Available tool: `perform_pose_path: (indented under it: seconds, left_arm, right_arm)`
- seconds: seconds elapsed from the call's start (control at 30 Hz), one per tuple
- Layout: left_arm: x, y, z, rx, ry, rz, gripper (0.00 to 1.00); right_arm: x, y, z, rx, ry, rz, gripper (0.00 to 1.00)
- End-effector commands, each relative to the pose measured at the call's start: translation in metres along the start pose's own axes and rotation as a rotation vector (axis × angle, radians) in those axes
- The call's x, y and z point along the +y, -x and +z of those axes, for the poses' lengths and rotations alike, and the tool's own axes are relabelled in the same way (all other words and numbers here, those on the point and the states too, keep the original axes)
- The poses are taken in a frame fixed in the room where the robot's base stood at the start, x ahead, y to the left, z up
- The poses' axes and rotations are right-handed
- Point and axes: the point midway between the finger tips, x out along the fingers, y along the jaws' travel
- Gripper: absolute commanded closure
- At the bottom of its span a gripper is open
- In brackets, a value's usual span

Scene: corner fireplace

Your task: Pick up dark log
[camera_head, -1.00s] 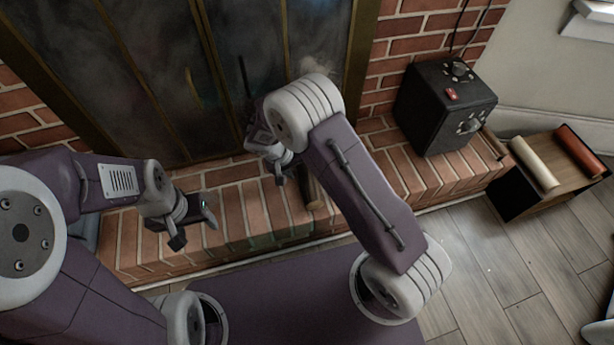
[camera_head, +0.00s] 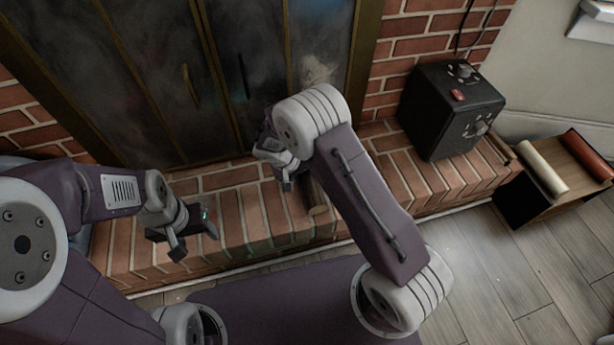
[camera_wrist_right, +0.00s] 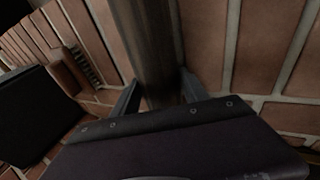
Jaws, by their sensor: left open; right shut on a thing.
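The dark log (camera_head: 316,197) lies at the brick hearth, partly hidden behind my right arm in the head view. In the right wrist view the dark log (camera_wrist_right: 148,45) runs up between the two fingers. My right gripper (camera_head: 287,178) is shut on it; its fingers (camera_wrist_right: 160,95) sit on either side of the log. Whether the log touches the bricks cannot be told. My left gripper (camera_head: 194,236) is open and empty above the left part of the hearth.
The brick hearth (camera_head: 238,215) runs along the glass fireplace doors (camera_head: 150,70). A black box with knobs (camera_head: 450,108) stands on its right part. A wooden stand (camera_head: 540,195) with a cream roll (camera_head: 541,168) and a red roll (camera_head: 588,155) is at the right. Grey floor (camera_head: 480,270) is open in front.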

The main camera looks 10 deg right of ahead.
Motion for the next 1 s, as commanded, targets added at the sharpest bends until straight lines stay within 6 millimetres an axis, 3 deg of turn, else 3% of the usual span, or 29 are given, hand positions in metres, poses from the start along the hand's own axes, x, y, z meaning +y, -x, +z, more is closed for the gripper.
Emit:
perform_pose_path:
  seconds: [0.3,0.7,0.83,1.0]
  left_arm:
    - [0.001,0.043,-0.004,0.000,0.000,0.000,0.39]
    - [0.002,0.083,-0.009,0.000,0.000,0.000,0.39]
    - [0.002,0.089,-0.009,0.000,0.000,0.000,0.39]
    - [0.002,0.090,-0.009,0.000,0.000,0.000,0.39]
  right_arm:
    - [0.022,0.048,-0.007,0.001,-0.001,0.001,1.00]
    - [0.123,0.053,-0.007,-0.001,-0.004,0.002,1.00]
    - [0.143,0.053,-0.007,0.000,-0.003,0.001,1.00]
    - [0.152,0.052,-0.006,0.000,-0.001,0.001,1.00]
